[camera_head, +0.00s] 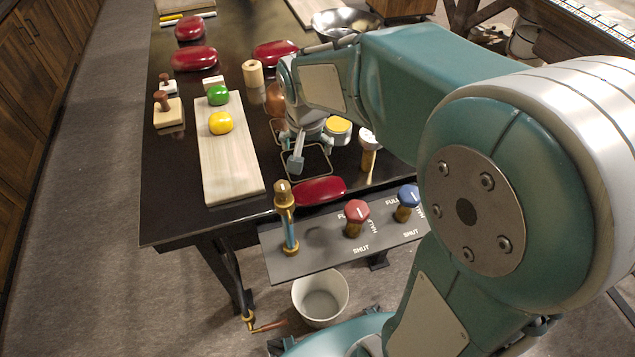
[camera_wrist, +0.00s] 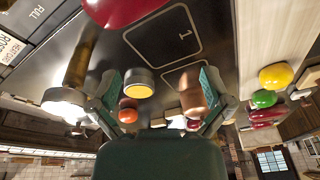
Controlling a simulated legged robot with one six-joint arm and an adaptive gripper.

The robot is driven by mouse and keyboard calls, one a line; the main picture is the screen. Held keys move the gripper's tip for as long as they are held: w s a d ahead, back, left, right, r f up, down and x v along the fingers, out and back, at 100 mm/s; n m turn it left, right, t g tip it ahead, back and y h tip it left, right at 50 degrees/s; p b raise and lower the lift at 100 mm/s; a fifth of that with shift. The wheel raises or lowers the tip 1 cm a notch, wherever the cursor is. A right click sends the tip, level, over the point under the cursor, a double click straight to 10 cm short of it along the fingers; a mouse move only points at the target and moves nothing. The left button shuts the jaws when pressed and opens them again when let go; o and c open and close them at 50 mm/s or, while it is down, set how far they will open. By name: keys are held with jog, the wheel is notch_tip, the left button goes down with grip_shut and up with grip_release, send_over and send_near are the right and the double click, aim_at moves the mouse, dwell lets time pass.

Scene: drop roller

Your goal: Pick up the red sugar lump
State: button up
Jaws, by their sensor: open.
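My gripper (camera_head: 303,148) hangs over the dark table, partly hidden by my arm in the head view. In the wrist view its two fingers (camera_wrist: 158,80) are spread wide with nothing held. Several glossy red oval pieces lie on the table; I cannot tell which is the sugar lump. One red piece (camera_head: 320,191) lies at the near edge, close to my gripper, and shows large at the top of the wrist view (camera_wrist: 128,8). Others (camera_head: 194,59) lie at the far left. A green lump (camera_head: 218,95) and a yellow lump (camera_head: 221,123) sit on a pale board (camera_head: 231,175).
A yellow-topped jar (camera_head: 338,126) and a white-topped post (camera_head: 368,142) stand right of my gripper. Wooden stamps (camera_head: 168,112) stand left of the board. A valve panel with a red knob (camera_head: 357,212) and blue knob (camera_head: 408,196) lines the near edge.

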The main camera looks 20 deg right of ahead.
aim_at(317, 189)
jog(key=s+f+m+g+h, duration=0.1)
jog(key=f+m, duration=0.2)
jog(key=m, duration=0.1)
jog(key=s+f+m, duration=0.1)
jog(key=f+m, duration=0.2)
jog(key=m, duration=0.1)
jog(key=s+d+f+m+g+h, duration=0.1)
jog(key=f+m, duration=0.2)
jog(key=m, duration=0.2)
jog(key=shift+f+g+h, duration=0.15)
jog(key=shift+g+h, duration=0.15)
jog(key=c, duration=1)
